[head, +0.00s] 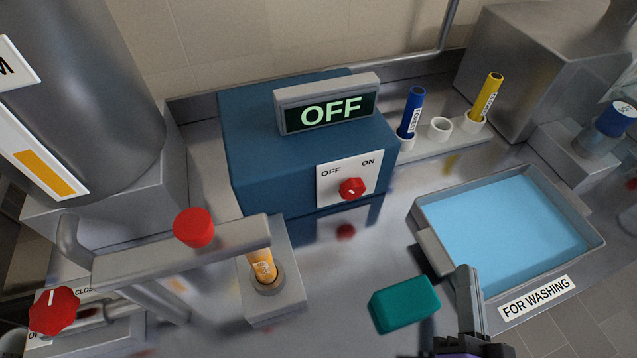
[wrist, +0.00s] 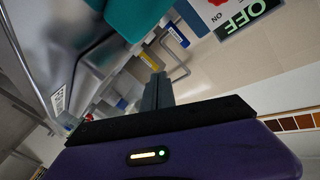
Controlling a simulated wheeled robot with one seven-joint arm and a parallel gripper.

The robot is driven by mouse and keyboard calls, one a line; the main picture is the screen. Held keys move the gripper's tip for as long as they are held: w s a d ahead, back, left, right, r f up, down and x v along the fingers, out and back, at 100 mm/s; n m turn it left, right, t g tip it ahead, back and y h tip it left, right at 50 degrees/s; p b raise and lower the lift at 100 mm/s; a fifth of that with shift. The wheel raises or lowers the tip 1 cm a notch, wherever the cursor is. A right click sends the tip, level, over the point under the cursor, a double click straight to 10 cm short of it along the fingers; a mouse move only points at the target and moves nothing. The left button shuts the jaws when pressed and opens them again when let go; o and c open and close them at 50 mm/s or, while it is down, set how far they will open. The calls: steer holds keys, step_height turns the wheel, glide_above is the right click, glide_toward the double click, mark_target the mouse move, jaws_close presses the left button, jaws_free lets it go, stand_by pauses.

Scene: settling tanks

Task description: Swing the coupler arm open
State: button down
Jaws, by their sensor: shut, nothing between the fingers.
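The coupler arm (head: 185,252) is a grey bar with a red knob (head: 193,227) on top, at the left in the head view. Its right end lies over a grey block, above an orange labelled tube (head: 262,266) standing in a socket. My gripper (head: 467,285) is at the lower right of the head view, far to the right of the coupler arm, beside the water basin. Its fingers are together and empty. In the wrist view the closed fingers (wrist: 158,92) point away from the camera; the coupler arm cannot be made out there.
A teal block (head: 404,304) lies just left of my gripper. A basin of blue water (head: 428,228) stands right of it. A blue box (head: 245,150) with an OFF display (head: 330,112) and red dial (head: 352,188) stands behind. A red valve knob (head: 54,310) is at lower left.

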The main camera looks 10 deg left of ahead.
steer(key=w+a+r+m+g+y, duration=0.2)
steer(key=w+a+r+g+y, duration=0.15)
steer(key=w+a+y, duration=0.7)
steer(key=s+a+r+n+g+y+p, duration=0.1)
steer(key=s+a+r+n+g+y, duration=0.5)
steer(key=s+a+r+g, duration=0.3)
steer(key=a+r+g, duration=0.2)
steer(key=a+g, duration=0.2)
steer(key=g, duration=0.1)
steer(key=shift+s+r+p, duration=0.3)
steer(key=shift+s+p, duration=0.05)
steer(key=shift+a, duration=0.1)
